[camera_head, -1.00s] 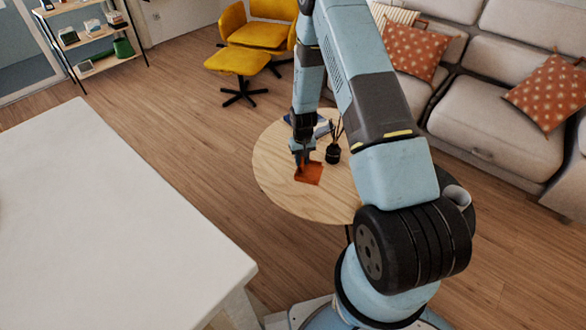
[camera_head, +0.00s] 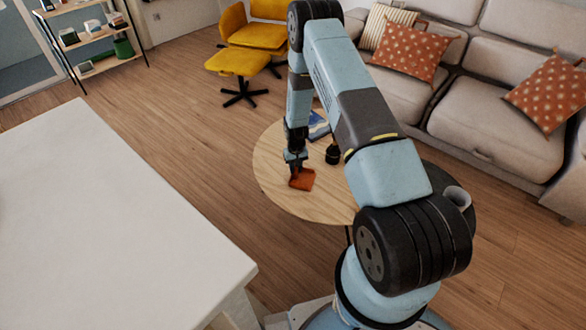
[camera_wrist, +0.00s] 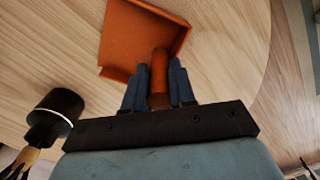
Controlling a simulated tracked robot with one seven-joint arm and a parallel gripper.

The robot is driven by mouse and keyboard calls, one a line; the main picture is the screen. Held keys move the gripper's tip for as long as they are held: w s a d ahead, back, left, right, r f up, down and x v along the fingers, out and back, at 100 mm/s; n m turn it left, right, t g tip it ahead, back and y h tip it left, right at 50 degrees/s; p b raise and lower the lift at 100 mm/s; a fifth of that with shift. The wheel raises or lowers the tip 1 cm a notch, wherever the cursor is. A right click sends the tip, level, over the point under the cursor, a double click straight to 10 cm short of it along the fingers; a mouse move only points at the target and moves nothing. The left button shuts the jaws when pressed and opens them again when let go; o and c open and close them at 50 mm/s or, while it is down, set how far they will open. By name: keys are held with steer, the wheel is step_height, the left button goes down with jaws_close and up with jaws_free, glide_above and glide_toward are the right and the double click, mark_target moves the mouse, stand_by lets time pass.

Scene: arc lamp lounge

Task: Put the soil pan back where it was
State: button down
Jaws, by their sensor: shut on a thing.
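The soil pan (camera_head: 303,181) is an orange-brown dustpan-like tray with a short round handle. In the head view it is at the round wooden table (camera_head: 275,190), left of the table's middle. The pan also shows in the wrist view (camera_wrist: 135,40), its tray pointing away from my gripper. My gripper (camera_head: 295,168) is shut on the pan's handle; in the wrist view its two blue-grey fingers (camera_wrist: 158,85) stand on either side of the handle. I cannot tell whether the pan touches the tabletop or hangs just above it.
A black pot (camera_head: 332,155) stands close to the right of the pan, also at left in the wrist view (camera_wrist: 57,108). A blue item (camera_head: 318,126) lies behind. The table's left and front parts are clear. A white counter (camera_head: 100,215) is at left.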

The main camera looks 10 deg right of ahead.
steer(key=c, duration=0.9)
jaws_free()
steer(key=shift+c, duration=0.2)
step_height(320, 180, up, 32)
steer(key=s+t, duration=0.1)
steer(key=s+d+r+t, duration=0.1)
steer(key=s+r, duration=0.3)
steer(key=r, duration=0.5)
steer(key=s+d+r+t, duration=0.1)
steer(key=s+r, duration=0.4)
steer(key=r, duration=0.3)
steer(key=s+r+t, duration=0.1)
steer(key=s+r, duration=1.2)
steer(key=s, duration=0.1)
steer(key=s+r+t, duration=0.1)
steer(key=s+r, duration=0.1)
steer(key=s, duration=1.2)
steer(key=shift+s+a+r+t, duration=0.15)
steer(key=shift+s+r+t, duration=0.15)
steer(key=shift+s+r, duration=0.05)
